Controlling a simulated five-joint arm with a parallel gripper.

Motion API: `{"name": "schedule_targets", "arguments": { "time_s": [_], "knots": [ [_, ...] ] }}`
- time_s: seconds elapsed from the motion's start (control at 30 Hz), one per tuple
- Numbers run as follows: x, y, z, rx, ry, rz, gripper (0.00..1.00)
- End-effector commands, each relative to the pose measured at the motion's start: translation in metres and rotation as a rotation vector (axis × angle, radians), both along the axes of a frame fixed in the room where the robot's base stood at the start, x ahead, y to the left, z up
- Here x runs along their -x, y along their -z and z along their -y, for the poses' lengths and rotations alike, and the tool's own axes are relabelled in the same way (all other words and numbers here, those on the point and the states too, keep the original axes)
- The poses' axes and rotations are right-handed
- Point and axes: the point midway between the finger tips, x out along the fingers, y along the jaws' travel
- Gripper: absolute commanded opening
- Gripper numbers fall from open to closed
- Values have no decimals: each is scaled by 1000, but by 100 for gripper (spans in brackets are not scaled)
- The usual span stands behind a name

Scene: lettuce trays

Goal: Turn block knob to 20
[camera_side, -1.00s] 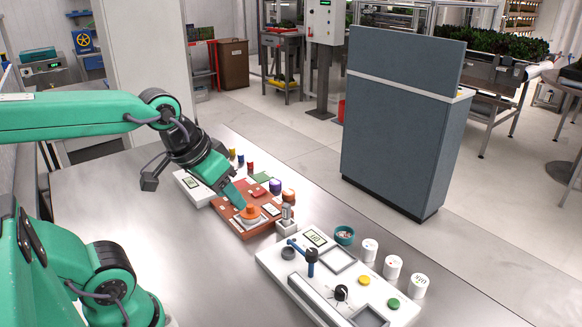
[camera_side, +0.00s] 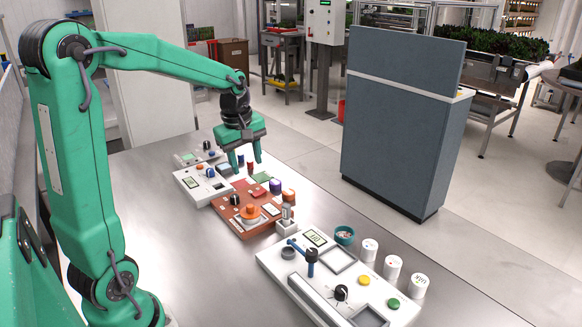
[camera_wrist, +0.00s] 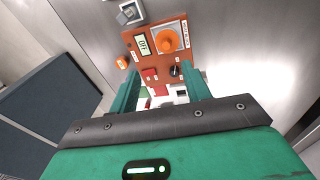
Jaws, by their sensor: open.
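A red-brown panel (camera_side: 228,221) carries a black knob (camera_side: 235,199), an orange round knob on a white plate (camera_side: 250,212) and a small display. In the wrist view the black knob (camera_wrist: 175,71) lies between the fingertips' lines, and the orange knob (camera_wrist: 172,39) is farther up. The display (camera_wrist: 142,44) appears to read OFF. I cannot tell which knob is the block knob. My gripper (camera_side: 245,163) is open and empty, pointing down above the far end of the panel, apart from the knobs. Its fingers also show in the wrist view (camera_wrist: 164,88).
A white panel (camera_side: 190,194) with small knobs stands behind, to the left. A larger white panel (camera_side: 275,262) with a blue lever, black knob and coloured buttons is at front right. The left tabletop is clear.

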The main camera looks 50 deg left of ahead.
Motion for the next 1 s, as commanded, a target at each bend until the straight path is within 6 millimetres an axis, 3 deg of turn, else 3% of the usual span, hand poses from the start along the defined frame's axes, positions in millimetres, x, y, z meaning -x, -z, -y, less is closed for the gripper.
{"name": "schedule_targets", "arguments": {
  "time_s": [0.2,0.5,0.7,1.0],
  "knots": [
    [-16,34,-50,59,-315,-48,48],
    [-22,83,-111,117,-703,-104,48],
    [-22,99,-129,132,-826,-119,48],
    [-22,103,-131,134,-842,-122,48]
  ]
}}
